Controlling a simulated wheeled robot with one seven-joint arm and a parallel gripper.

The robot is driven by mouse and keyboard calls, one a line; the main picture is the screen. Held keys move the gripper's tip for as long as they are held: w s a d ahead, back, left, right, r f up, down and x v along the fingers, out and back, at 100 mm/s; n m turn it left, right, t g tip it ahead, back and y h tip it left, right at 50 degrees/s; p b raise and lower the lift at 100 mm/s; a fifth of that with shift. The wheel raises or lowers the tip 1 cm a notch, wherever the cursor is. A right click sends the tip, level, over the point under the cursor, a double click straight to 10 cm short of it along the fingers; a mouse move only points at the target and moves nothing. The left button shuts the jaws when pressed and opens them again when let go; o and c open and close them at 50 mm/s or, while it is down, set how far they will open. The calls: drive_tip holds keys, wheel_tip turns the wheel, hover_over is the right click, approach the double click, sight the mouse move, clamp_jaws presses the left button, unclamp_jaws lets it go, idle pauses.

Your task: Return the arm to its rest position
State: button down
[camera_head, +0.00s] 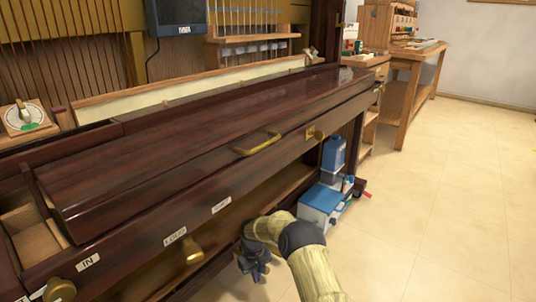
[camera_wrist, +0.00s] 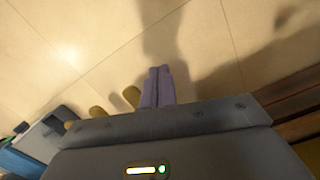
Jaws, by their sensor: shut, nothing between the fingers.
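My gripper (camera_head: 256,270) hangs low in front of the piano's lower front, at the bottom centre of the head view. My tan arm reaches it from the bottom edge. In the wrist view its two purple fingers (camera_wrist: 158,88) are together with nothing between them, above the tiled floor. The piano (camera_head: 200,150) has its dark lid down, with a brass handle (camera_head: 258,143) on the front. My gripper is apart from the handle, below it and to the right of a brass knob (camera_head: 190,250).
A blue and white box (camera_head: 322,200) and a blue bottle (camera_head: 334,152) stand right of my gripper under the piano. More brass knobs (camera_head: 315,133) stick out from the front. A wooden workbench (camera_head: 405,75) stands at the back. The tiled floor (camera_head: 440,210) at right is clear.

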drive_tip(key=s+d+r+m+t, duration=0.1)
drive_tip(key=s+d+r, duration=0.4)
drive_tip(key=r, duration=0.4)
drive_tip(key=s+d+r+m+t, duration=0.1)
drive_tip(key=s+d+r, duration=0.45)
drive_tip(key=r, duration=0.45)
drive_tip(key=s+d+r+m+t, duration=0.1)
drive_tip(key=s+d+r+m, duration=0.3)
drive_tip(key=s, duration=0.6)
drive_tip(key=s+d+r+m+t, duration=0.1)
drive_tip(key=s+d+r, duration=0.3)
drive_tip(key=s, duration=0.7)
wheel_tip(320, 180, up, 59)
drive_tip(key=p, duration=6)
drive_tip(key=shift+w+d+r+y+p, duration=0.2)
drive_tip(key=shift+w+d+y+p, duration=0.15)
drive_tip(key=shift+d, duration=0.1)
